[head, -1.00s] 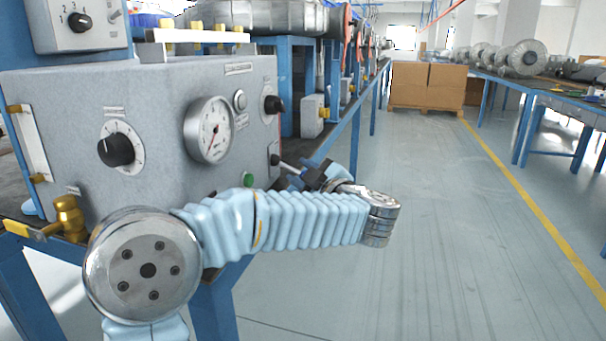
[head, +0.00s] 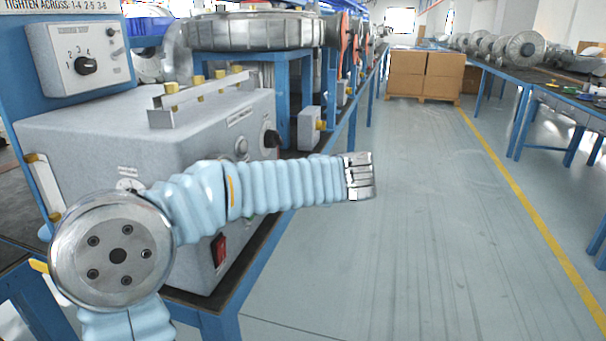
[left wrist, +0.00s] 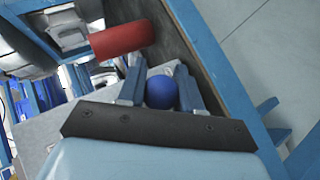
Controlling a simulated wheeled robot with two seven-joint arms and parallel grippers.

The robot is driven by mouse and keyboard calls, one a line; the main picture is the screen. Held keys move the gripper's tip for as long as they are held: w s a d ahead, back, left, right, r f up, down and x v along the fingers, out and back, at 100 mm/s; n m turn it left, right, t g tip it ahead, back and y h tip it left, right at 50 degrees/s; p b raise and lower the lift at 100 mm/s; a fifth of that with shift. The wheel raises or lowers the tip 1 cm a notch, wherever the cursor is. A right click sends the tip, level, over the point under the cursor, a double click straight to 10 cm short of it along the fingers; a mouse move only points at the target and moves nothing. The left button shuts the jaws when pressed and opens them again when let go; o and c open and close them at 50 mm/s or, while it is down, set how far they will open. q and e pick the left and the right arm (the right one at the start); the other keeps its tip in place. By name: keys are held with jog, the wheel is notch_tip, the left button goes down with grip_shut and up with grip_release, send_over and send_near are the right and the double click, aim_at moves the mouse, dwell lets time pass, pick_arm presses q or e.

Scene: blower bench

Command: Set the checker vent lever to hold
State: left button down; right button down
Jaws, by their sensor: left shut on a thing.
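The checker is a grey box (head: 90,125) on the bench at the left in the head view. The left gripper is hidden in the head view. In the left wrist view my left gripper (left wrist: 161,78) has its two fingers closed on either side of a blue ball knob (left wrist: 161,93), seemingly the vent lever's end. The lever's shaft and any position marks are hidden, so its setting cannot be told. My right gripper is not in view.
A black knob (head: 271,139) and a red rocker switch (head: 219,249) show on the checker. A red cylinder (left wrist: 122,39) is close to the fingers in the wrist view. A selector box (head: 75,62) stands behind the checker. The aisle floor (head: 400,230) at right is clear.

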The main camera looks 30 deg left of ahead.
pick_arm(q)
jog(key=shift+a+r+n+h+p, duration=0.15)
jog(key=shift+r+n+h+p, duration=0.2)
jog(key=shift+h+p, duration=0.2)
jog(key=c, duration=0.8)
grip_release()
jog(key=v, duration=1.4)
jog(key=shift+p, duration=0.3)
jog(key=shift+f, duration=0.1)
